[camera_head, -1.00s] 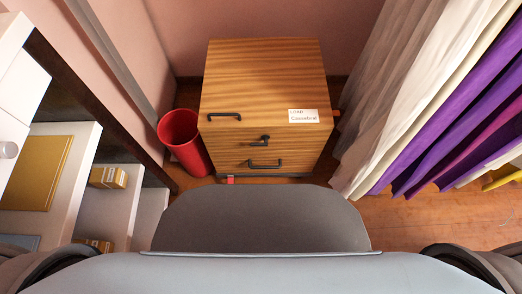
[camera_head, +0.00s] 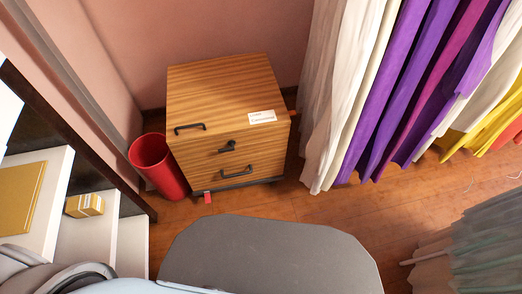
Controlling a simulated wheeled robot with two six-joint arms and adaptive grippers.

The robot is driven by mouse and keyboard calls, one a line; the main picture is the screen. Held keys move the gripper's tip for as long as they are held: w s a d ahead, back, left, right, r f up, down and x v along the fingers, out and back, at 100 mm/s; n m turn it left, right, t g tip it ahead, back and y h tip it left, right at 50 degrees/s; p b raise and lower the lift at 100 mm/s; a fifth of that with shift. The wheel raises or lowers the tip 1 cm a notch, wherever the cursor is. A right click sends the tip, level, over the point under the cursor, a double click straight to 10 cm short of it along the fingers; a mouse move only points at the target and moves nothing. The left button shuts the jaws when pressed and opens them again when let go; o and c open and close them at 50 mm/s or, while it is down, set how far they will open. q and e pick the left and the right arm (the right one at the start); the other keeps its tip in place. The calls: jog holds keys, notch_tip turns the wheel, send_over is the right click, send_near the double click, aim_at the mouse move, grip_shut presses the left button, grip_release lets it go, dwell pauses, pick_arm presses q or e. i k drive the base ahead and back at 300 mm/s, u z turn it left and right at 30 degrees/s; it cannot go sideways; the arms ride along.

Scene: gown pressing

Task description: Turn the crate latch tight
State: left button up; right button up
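A wooden crate (camera_head: 222,88) with striped grain stands on the floor against the pink wall. A small dark latch (camera_head: 228,146) sits on its front face, between a black handle (camera_head: 190,127) near the top edge and a lower black handle (camera_head: 237,172). From here I cannot tell how tight the latch is. A white label (camera_head: 262,117) lies on the top near the right front corner. Neither of my grippers shows in the view.
A red bin (camera_head: 159,164) stands close to the crate's left side. White shelves (camera_head: 90,239) with a yellow box (camera_head: 84,205) are at the left. Hanging white and purple gowns (camera_head: 392,95) fill the right.

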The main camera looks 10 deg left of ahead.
aim_at(232, 148)
jog(key=z, duration=1.3)
jog(key=i, duration=1.6)
jog(key=u, duration=2.6)
